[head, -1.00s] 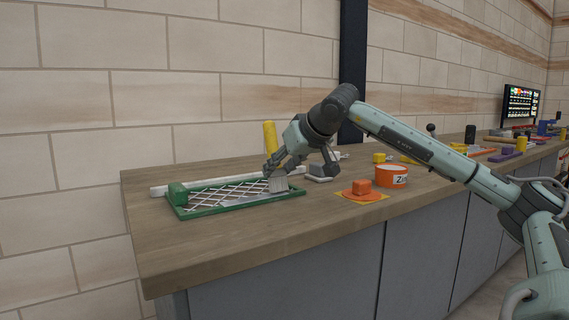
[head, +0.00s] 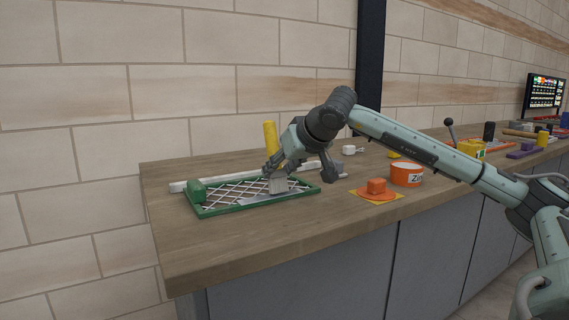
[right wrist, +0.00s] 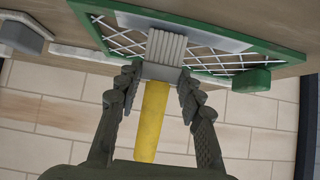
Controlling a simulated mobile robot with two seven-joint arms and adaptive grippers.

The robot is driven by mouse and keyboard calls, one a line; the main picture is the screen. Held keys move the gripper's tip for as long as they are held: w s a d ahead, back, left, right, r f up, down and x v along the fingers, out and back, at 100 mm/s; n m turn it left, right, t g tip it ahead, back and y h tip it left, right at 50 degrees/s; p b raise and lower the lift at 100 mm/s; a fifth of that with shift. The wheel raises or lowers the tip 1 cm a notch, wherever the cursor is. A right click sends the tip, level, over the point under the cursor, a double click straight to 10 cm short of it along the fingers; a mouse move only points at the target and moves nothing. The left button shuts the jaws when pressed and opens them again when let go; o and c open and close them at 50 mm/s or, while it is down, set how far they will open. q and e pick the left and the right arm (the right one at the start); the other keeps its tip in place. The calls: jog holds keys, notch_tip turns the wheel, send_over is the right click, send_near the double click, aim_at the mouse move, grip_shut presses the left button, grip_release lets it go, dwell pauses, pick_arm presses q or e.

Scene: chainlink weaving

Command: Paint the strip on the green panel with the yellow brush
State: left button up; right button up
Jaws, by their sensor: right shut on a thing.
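The brush (head: 270,136) has a yellow handle and pale grey bristles. My right gripper (head: 277,168) is shut on it, with the handle rising above the fingers. In the right wrist view, the yellow handle (right wrist: 151,120) lies between my fingers (right wrist: 158,85). The green panel (head: 228,207) is a frame with a white lattice, lying on the bench. A grey strip (head: 295,194) crosses the panel; it also shows in the right wrist view (right wrist: 218,40). The bristles (head: 279,184) are over the strip and seem to touch it. My left gripper is not in view.
A white bar (head: 178,187) lies behind the panel. More items stand farther right. The bench front (head: 240,262) is clear.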

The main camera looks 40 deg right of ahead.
jog(key=shift+w+a+r+p, duration=0.15)
jog(key=shift+a+r+p, duration=0.05)
jog(key=shift+a+p, duration=0.35)
jog(key=shift+w+a+f+p, duration=0.1)
jog(key=shift+w+a+p, duration=0.1)
jog(key=shift+a+p, duration=0.55)
jog(key=shift+w+a+f+p, duration=0.15)
jog(key=shift+a+p, duration=0.35)
jog(key=shift+a, duration=0.45)
jog(key=shift+w+a+r+p, duration=0.15)
jog(key=shift+w+a+p, duration=0.05)
jog(key=shift+a+p, duration=0.45)
jog(key=shift+w+a+r+p, duration=0.1)
jog(key=shift+w+a+p, duration=0.05)
jog(key=shift+a+p, duration=0.4)
jog(key=shift+w+a+f+p, duration=0.1)
jog(key=shift+w+a+p, duration=0.15)
jog(key=shift+a, duration=0.6)
jog(key=shift+w+a+f+p, duration=0.1)
jog(key=shift+a+p, duration=0.2)
jog(key=shift+a, duration=0.55)
